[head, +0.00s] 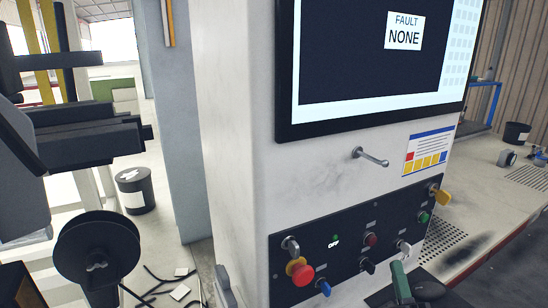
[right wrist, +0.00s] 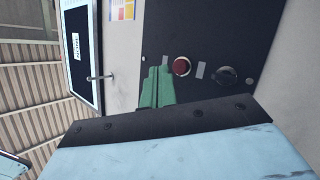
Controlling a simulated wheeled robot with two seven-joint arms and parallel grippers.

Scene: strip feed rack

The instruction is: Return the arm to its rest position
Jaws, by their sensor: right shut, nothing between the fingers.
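My right gripper (head: 399,268) shows at the bottom of the head view, its green fingers pressed together and empty. It is in front of the lower right part of the black control panel (head: 345,250), just below a silver switch (head: 404,249). In the right wrist view the shut green fingers (right wrist: 157,72) appear close to the panel's edge, with a red button (right wrist: 181,66) and a black knob (right wrist: 226,75) to their right. I cannot tell whether the fingertips touch anything. My left gripper is not in view.
The white cabinet carries a screen (head: 365,50) reading FAULT NONE and a protruding metal peg (head: 371,157). A red emergency button (head: 301,274) is on the panel's left. A workbench (head: 490,185) extends right.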

